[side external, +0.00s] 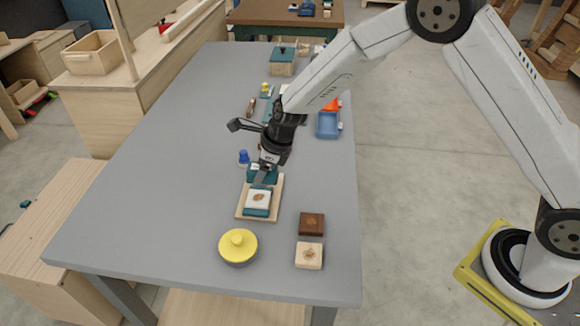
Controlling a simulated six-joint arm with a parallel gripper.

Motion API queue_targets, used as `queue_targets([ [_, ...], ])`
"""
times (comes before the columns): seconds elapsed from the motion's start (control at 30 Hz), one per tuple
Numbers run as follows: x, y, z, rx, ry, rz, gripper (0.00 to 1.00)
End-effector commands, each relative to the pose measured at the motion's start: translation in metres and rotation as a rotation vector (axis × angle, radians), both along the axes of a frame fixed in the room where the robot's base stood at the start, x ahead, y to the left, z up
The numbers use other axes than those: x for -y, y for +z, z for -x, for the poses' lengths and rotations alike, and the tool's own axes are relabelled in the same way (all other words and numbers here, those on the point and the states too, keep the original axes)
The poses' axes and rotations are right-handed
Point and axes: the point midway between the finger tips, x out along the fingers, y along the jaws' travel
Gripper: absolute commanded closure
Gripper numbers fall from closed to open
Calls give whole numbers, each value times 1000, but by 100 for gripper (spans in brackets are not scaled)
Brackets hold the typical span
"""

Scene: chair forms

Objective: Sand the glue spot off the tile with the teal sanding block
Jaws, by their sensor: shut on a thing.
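A pale tile (258,197) with a brown glue spot lies on a teal base (256,212), within a light wooden tray (240,213). My gripper (265,172) points down at the tray's far end. It is shut on the teal sanding block (262,178), just beyond the glue spot. The gripper partly hides the block. I cannot tell whether the block touches the tile.
A yellow-lidded pot (238,246) stands in front of the tray. A dark brown square (312,222) and a pale square (309,256) lie to its right. A small blue object (244,157) and a blue tray (328,125) lie farther back. The grey table's (150,190) left side is clear.

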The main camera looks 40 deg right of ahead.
Motion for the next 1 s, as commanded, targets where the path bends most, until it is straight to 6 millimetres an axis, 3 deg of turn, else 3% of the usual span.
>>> queue_targets([
  [0.2, -22, -1, -4, 5, -1, -4, 80],
  [0.47, -23, -4, -4, 4, -2, -4, 80],
  [1.0, -23, -49, -4, 3, -3, -5, 80],
])
